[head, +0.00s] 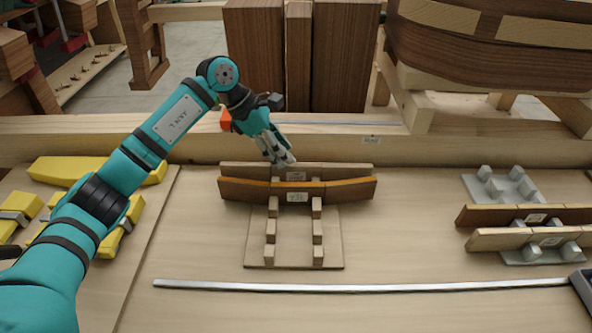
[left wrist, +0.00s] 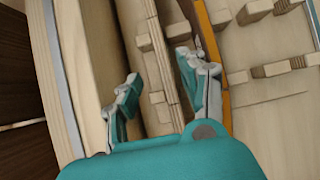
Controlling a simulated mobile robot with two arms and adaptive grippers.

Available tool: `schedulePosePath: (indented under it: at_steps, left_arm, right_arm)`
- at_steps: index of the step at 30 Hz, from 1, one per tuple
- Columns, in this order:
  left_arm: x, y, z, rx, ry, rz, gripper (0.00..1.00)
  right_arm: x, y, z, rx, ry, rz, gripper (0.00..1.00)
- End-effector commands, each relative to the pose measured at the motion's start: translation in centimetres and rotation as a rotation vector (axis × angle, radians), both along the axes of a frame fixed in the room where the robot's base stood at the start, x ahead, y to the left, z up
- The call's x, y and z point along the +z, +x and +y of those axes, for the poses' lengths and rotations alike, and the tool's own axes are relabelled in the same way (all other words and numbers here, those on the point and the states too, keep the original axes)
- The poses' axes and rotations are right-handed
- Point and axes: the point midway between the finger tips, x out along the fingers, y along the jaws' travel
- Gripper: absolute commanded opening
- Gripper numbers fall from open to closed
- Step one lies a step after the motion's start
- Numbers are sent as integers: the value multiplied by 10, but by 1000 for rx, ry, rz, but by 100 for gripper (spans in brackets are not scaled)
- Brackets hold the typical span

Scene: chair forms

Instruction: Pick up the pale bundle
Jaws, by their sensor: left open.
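A pale bundle of thin strips (head: 345,171), with a small label, stands on edge at the back of the wooden rack (head: 293,257) in the middle of the bench. In front of it in the same rack stands a darker bundle with an orange edge (head: 245,188). My left gripper (head: 284,161) comes down at the pale bundle from behind, left of its label. In the left wrist view the gripper (left wrist: 160,78) is open, with the pale bundle (left wrist: 156,58) running between its fingers. The right finger is close to the orange-edged bundle (left wrist: 208,38). Contact cannot be told.
A grey rack (head: 500,188) at the right holds a dark bundle (head: 480,215) and another pale one (head: 500,238). A long metal strip (head: 350,287) lies along the front. Yellow blocks (head: 60,170) lie at the left. A thick beam (head: 120,137) borders the bench behind.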

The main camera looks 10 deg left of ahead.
Motion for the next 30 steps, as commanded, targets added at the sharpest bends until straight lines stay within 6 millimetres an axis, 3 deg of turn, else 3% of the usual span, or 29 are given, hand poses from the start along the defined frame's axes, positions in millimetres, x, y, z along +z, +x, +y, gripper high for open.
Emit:
schedulePosePath:
  at_steps: [4, 9, 17, 26, 30]
  left_arm:
    - [-14, -4, -17, -4, -2, 6, 42]
    - [-32, -1, -26, -1, -2, 3, 42]
    - [-35, 0, -27, -1, 0, 0, 42]
    - [-35, 0, -27, -1, 0, 1, 3]
    - [-35, 0, -27, -1, 0, 1, 0]
  right_arm:
    - [21, -1, 0, 0, 0, 1, 39]
    - [25, -2, 0, 0, -1, 3, 39]
    - [24, -4, 0, 0, -1, 7, 39]
    - [23, -5, 0, 0, 0, 8, 39]
    - [23, -5, 1, 0, 0, 8, 39]
